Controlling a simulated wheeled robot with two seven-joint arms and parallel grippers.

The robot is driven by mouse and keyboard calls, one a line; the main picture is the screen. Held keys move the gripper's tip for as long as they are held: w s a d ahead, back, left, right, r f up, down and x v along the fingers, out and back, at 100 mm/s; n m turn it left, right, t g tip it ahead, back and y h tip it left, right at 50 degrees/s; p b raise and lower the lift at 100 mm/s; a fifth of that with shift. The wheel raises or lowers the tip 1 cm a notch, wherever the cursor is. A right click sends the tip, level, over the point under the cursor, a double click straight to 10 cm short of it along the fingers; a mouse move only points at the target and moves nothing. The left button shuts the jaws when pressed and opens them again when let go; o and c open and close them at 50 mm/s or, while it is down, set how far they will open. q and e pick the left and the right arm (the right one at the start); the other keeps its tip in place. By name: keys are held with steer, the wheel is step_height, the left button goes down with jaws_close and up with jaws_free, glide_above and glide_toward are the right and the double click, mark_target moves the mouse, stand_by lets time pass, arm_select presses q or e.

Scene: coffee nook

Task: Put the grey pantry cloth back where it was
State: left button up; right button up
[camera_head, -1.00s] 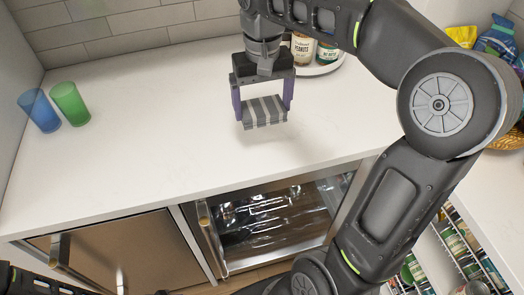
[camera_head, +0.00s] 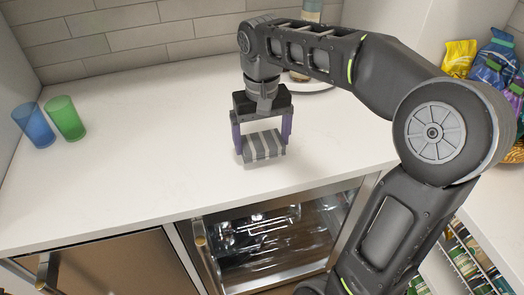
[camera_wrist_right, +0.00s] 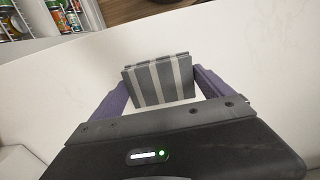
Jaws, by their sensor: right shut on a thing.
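The grey pantry cloth (camera_head: 262,146) is a folded block with light and dark grey stripes. My right gripper (camera_head: 262,140) is shut on it, with one purple finger at each side. The cloth is over the white counter, near its front edge; I cannot tell whether it touches the surface. In the right wrist view the cloth (camera_wrist_right: 158,80) sits between the fingers of the right gripper (camera_wrist_right: 158,88). My left gripper is not in view.
A blue cup (camera_head: 34,125) and a green cup (camera_head: 66,118) stand at the left of the counter (camera_head: 130,150). A round tray (camera_head: 318,87) is partly hidden behind my right arm. Below the counter is an open glass-and-steel compartment (camera_head: 270,240). Colourful bags (camera_head: 495,65) are at the right.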

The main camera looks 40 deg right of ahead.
mark_target(262, 142)
steer(key=shift+f, duration=1.85)
steer(key=o, duration=0.9)
steer(key=shift+f, duration=0.1)
step_height(262, 142, up, 7)
steer(key=shift+r+p, duration=0.2)
steer(key=shift+p, duration=0.3)
step_height(262, 142, up, 5)
steer(key=p, duration=0.5)
steer(key=shift+f, duration=0.1)
